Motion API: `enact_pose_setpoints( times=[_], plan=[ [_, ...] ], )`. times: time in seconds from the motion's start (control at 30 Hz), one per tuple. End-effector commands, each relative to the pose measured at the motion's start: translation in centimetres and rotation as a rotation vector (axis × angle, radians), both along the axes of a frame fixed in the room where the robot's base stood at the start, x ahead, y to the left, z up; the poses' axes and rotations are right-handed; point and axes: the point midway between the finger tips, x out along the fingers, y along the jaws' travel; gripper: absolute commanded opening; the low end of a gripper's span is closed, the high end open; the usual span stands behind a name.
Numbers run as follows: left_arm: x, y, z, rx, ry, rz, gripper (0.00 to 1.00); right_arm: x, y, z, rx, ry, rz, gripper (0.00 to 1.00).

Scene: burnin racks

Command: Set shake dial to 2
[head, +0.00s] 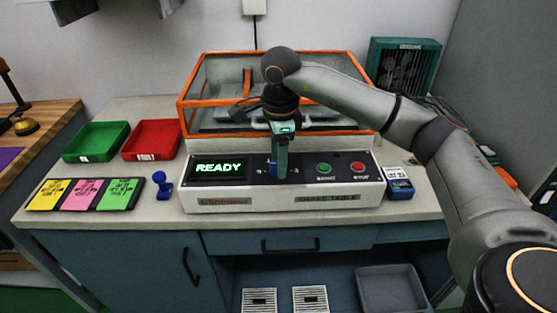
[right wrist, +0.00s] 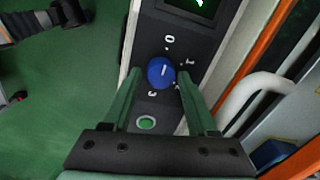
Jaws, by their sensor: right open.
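The shake dial (right wrist: 161,72) is a round blue knob with a white pointer line on a dark panel. The numbers 0, 1 and 3 show around it in the right wrist view; the 2 is not readable there. The pointer line lies slanted, and I cannot tell for sure which number it marks. My right gripper (right wrist: 160,80) is open, with its green fingertips on either side of the dial; I cannot tell whether they touch it. In the head view my right gripper (head: 281,172) points down at the panel and mostly hides the dial. My left gripper is not seen.
The control box has a READY display (head: 218,168), a green button (head: 324,168) and a red button (head: 358,167). An orange-framed clear enclosure (head: 215,95) stands behind. Green (head: 96,141) and red (head: 151,139) trays, a blue knobbed object (head: 163,187) and colored cards lie left.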

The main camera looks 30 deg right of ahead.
Motion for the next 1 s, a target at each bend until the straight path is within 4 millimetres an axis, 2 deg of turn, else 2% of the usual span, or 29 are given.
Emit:
enact_pose_setpoints(
  times=[0.33,0.87,1.0],
  plan=[
    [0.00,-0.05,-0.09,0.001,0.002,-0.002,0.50,0.04,0.00,-0.45,0.001,-0.001,0.000,0.58],
    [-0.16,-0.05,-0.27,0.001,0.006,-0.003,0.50,0.04,0.02,-0.41,0.001,-0.001,0.000,0.00],
    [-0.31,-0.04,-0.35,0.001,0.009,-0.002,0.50,0.05,0.02,-0.40,0.001,-0.001,0.000,0.00]
  ],
)
